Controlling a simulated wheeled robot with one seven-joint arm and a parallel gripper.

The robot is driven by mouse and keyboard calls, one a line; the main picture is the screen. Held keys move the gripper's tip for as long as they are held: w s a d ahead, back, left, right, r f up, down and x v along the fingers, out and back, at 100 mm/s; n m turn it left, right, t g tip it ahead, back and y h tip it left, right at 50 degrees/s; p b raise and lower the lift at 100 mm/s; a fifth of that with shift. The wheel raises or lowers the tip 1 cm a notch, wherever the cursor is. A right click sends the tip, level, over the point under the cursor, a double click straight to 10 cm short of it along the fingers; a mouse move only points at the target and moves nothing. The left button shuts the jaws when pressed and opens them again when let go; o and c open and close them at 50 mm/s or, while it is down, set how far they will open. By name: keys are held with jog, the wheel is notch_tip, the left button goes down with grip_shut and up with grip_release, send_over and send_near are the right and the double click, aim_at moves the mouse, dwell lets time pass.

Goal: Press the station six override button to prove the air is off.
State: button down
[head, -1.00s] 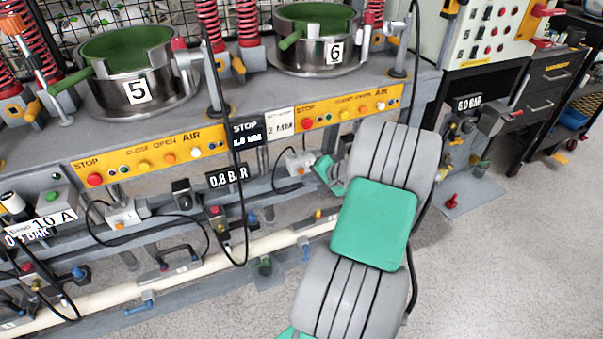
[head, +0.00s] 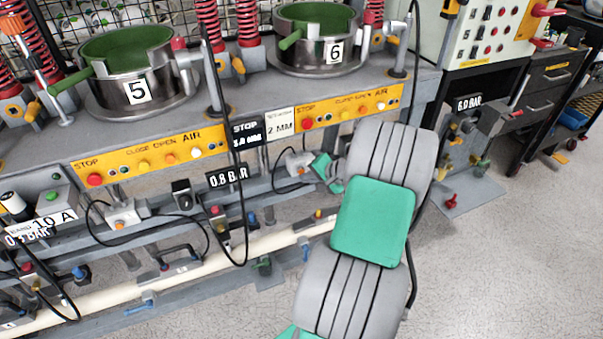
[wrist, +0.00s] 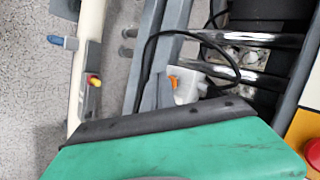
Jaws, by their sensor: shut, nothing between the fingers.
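Station six is the steel drum marked 6 (head: 318,40), with a yellow control strip (head: 352,106) below it. Under the strip a small white valve block (head: 298,163) with a cable sits on the rail. In the wrist view the block (wrist: 187,88) carries an orange button (wrist: 173,84), which I take as the override. My gripper (head: 322,167), green and shut with nothing in it, is just right of the block in the head view. In the wrist view its green body and dark edge fill the bottom, below the button. A gap shows there; contact cannot be told.
Station five's drum (head: 128,70) stands left, with a similar valve block (head: 124,213) below. A red stop button (wrist: 313,153) is close at the right of the wrist view. A black hose (head: 240,190) hangs left of my gripper. Open floor (head: 500,270) lies right.

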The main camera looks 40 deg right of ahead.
jog(key=shift+w+d, duration=0.1)
jog(key=shift+w, duration=0.3)
dwell(0.5)
jog(key=shift+s, duration=0.15)
jog(key=shift+s+a+p, duration=0.2)
jog(key=shift+s+p, duration=0.1)
jog(key=shift+s, duration=0.4)
jog(key=shift+s+a+p, duration=0.25)
jog(key=shift+s, duration=0.55)
jog(key=shift+s+a+p, duration=0.25)
jog(key=shift+s, duration=0.55)
jog(key=shift+s+a+p, duration=0.25)
jog(key=shift+s, duration=0.55)
